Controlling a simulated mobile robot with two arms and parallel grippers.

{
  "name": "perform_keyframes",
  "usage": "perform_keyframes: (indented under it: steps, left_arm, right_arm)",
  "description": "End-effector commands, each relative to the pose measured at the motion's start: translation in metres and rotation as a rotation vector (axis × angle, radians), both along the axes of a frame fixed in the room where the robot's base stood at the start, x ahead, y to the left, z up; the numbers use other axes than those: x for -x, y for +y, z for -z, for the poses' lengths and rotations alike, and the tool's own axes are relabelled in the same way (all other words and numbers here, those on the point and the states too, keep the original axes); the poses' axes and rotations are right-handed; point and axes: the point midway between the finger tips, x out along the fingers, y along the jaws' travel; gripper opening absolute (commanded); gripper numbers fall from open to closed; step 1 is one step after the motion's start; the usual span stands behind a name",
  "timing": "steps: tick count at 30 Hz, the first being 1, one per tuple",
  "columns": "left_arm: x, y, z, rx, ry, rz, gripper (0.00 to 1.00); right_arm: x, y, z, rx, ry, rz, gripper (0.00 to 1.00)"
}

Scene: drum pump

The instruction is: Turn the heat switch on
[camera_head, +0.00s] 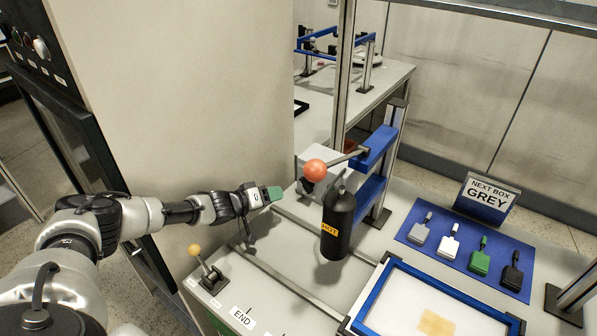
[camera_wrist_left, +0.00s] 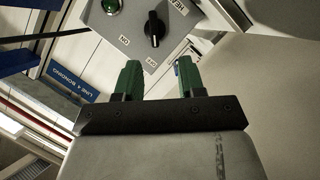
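The heat switch is a black rotary knob (camera_wrist_left: 153,29) on a grey box (camera_wrist_left: 133,22) with a green lamp (camera_wrist_left: 110,6) and small white labels. The knob shows near the top of the left wrist view; I cannot tell for sure which setting it points to. In the head view the box (camera_head: 322,156) is partly hidden behind an orange ball, and the knob does not show. My left gripper (camera_head: 271,193) is left of the box, apart from it. In the left wrist view its green fingers (camera_wrist_left: 160,82) are open and empty, apart from the knob. My right gripper is not in view.
A black bottle marked HOT (camera_head: 338,225) and the orange ball (camera_head: 315,170) are right of my left gripper. A yellow-knobbed lever (camera_head: 194,250) stands nearer. A blue mat (camera_head: 419,252) with several tags and a blue-framed tray (camera_head: 370,308) lie to the right.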

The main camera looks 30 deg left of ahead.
Motion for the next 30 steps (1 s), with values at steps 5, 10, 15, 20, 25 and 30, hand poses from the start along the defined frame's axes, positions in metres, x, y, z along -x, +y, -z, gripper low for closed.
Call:
perform_keyframes:
  steps: [5,10,15,20,25,30]
  left_arm:
    - [-0.006,-0.004,0.004,0.001,-0.001,0.002,0.39]
    - [-0.027,-0.014,0.013,0.001,-0.004,0.003,0.39]
    - [-0.053,-0.025,0.023,-0.001,-0.004,0.002,0.39]
    - [-0.073,-0.034,0.028,-0.001,-0.004,0.002,0.39]
    - [-0.087,-0.04,0.031,0.0,-0.002,0.002,0.39]
    - [-0.094,-0.043,0.031,-0.001,0.0,0.0,0.39]
  right_arm:
    - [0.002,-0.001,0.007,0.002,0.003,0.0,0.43]
    - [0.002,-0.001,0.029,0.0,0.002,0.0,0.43]
    - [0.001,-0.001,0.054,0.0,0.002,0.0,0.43]
    - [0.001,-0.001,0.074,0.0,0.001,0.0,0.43]
    - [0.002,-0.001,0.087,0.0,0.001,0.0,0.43]
    - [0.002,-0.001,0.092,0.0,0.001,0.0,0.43]
